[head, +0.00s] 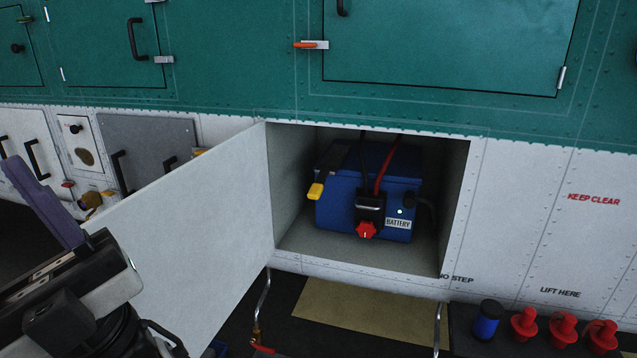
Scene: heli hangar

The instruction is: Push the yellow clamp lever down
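The yellow clamp lever (315,191) sticks out at the left side of a blue battery (345,205) inside an open bay in the white lower panel. The lever shows as a short yellow handle near the battery's upper left edge, standing clear of the bay's left wall. My gripper (42,202) is at the far left, in front of the open white door and well away from the lever. One purple finger shows. The other finger cannot be made out, so its opening is unclear. Nothing is seen in it.
The open door (205,235) stands between my gripper and the bay. A black connector with a red knob (366,230) and black and red cables sits on the battery's front. A blue-and-black cylinder (487,320) and several red plugs (562,328) stand at lower right.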

